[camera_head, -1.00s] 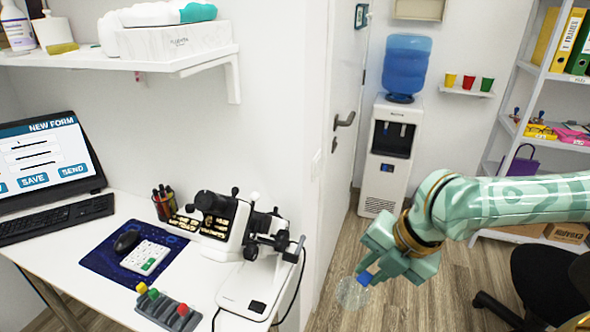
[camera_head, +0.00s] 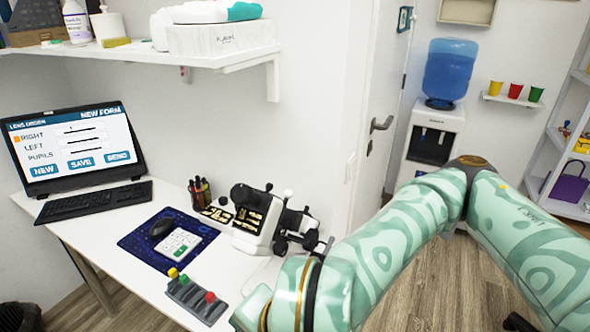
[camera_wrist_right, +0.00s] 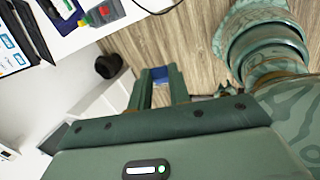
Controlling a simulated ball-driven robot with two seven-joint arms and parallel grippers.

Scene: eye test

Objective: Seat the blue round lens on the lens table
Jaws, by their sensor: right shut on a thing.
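The blue lens tab (camera_wrist_right: 159,72) shows between the fingertips of my right gripper (camera_wrist_right: 160,76) in the right wrist view. The gripper is shut on it; the clear round part is not distinguishable there. In the head view my right arm comes in from the right and bends down to the bottom middle; its fingertips and the lens are out of sight. The white lens instrument (camera_head: 250,238) with black knobs stands on the desk just beyond the arm. Its lower right part is hidden by my arm, and I cannot make out the lens table. My left gripper is not in view.
A grey rack (camera_head: 195,300) with yellow, green and red tabs sits at the desk's front. A dark blue mat (camera_head: 136,240) bears a mouse and keypad. A laptop (camera_head: 75,145), keyboard (camera_head: 95,202) and pen cup (camera_head: 200,193) stand behind. A shelf (camera_head: 225,60) hangs above.

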